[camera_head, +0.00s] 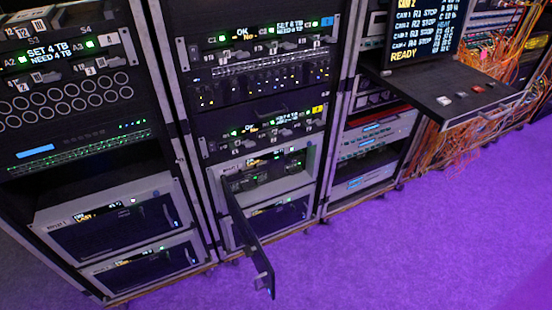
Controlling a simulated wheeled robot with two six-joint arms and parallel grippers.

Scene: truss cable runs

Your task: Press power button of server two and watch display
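Neither of my grippers shows in the head view. In the middle rack, a grey server with an open front (265,172) shows dark modules and small green lights. Its dark door (247,235) stands swung out into the room. Below it is another grey server (283,217) with a small lit display, partly hidden by the door. In the left rack, two more grey servers with dark fronts, an upper one (118,218) and a lower one (145,268), have small lit displays. I cannot tell which is server two, and no power button is clear.
A monitor (425,30) at the upper right reads "READY" above a shelf with several buttons (458,98). Orange cables (470,140) hang at the right. The purple floor (400,245) in front is clear except for the door jutting over it.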

